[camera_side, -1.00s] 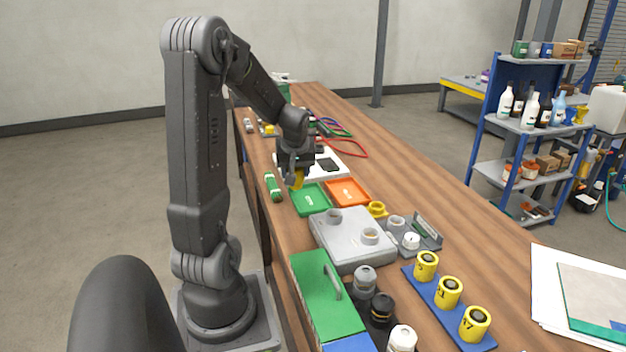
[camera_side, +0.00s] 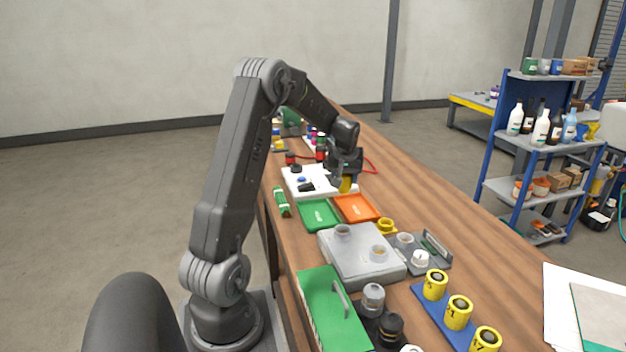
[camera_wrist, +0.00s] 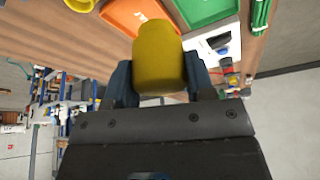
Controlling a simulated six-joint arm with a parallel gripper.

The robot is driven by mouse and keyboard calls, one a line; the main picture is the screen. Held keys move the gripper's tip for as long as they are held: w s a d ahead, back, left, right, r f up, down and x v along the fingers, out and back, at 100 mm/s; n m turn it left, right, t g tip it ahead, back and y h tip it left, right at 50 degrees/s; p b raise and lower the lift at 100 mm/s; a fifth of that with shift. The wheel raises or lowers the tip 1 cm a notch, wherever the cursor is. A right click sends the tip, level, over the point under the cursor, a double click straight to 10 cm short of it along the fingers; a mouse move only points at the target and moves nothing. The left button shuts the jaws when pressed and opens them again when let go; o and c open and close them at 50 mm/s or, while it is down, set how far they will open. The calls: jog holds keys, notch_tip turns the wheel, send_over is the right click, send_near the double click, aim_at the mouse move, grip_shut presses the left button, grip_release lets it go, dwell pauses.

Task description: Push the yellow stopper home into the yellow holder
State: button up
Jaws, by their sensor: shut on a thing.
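My gripper (camera_side: 346,180) is shut on the yellow stopper (camera_side: 346,185) and holds it above the bench, near the white board and the far edge of the orange tray. In the wrist view the yellow stopper (camera_wrist: 160,58) sits between the dark fingers of my gripper (camera_wrist: 160,85). The yellow holder (camera_side: 386,226) is a low ring-shaped socket behind the grey box, just nearer than the orange tray. Part of the yellow holder (camera_wrist: 80,4) shows at the top left edge of the wrist view. The stopper is clear of the holder.
The orange tray (camera_side: 356,208) and green tray (camera_side: 319,214) lie between the white board (camera_side: 306,182) and the grey box (camera_side: 360,255). A grey fixture with white sockets (camera_side: 420,258) stands right of the box. Bare wood (camera_side: 450,220) lies to the right.

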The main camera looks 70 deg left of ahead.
jog(key=w+d+f+m, duration=0.1)
jog(key=w+f, duration=0.2)
jog(key=w, duration=0.4)
jog(key=w+d+f+m, duration=0.1)
jog(key=w+f, duration=0.2)
jog(key=w, duration=0.5)
jog(key=shift+t, duration=0.4)
jog(key=shift+s+f, duration=0.15)
jog(key=shift+f, duration=1.05)
jog(key=shift+s+f, duration=0.1)
jog(key=shift+f, duration=1.1)
jog(key=shift+f, duration=1.8)
jog(key=o, duration=1.1)
jog(key=shift+h, duration=0.3)
jog(key=v, duration=1.4)
jog(key=shift+f, duration=0.1)
jog(key=shift+d, duration=0.1)
